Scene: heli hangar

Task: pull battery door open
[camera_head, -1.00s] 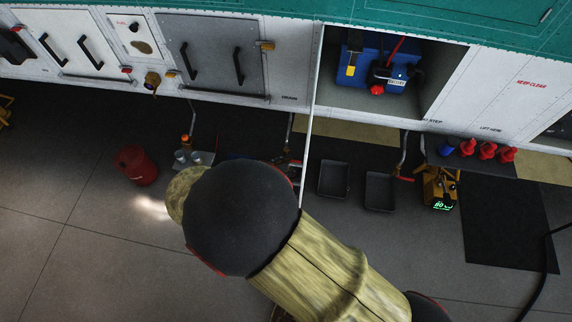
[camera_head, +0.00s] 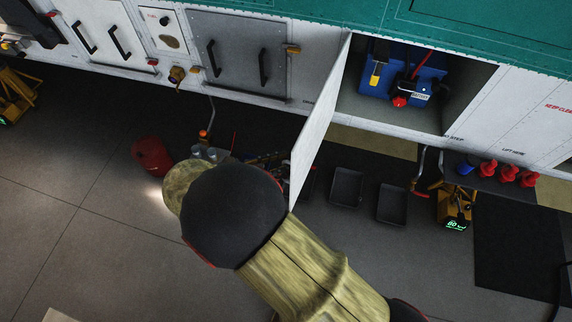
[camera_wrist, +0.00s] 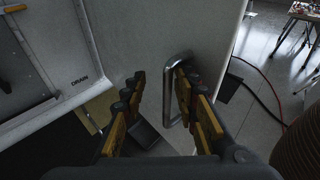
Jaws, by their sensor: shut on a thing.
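The battery door (camera_head: 320,125) is a white panel standing swung out from the left edge of its opening in the head view. Its face also fills the upper middle of the wrist view (camera_wrist: 185,25). A blue battery (camera_head: 427,88) with a red cable sits in the open bay. A metal loop handle (camera_wrist: 171,92) is fixed on the door. The head view hides my gripper behind my arm.
A grey panel with black handles (camera_head: 237,62) is left of the bay. Black trays (camera_head: 346,186) and a yellow jack (camera_head: 455,205) are below the bay. Open floor (camera_head: 100,240) lies at lower left.

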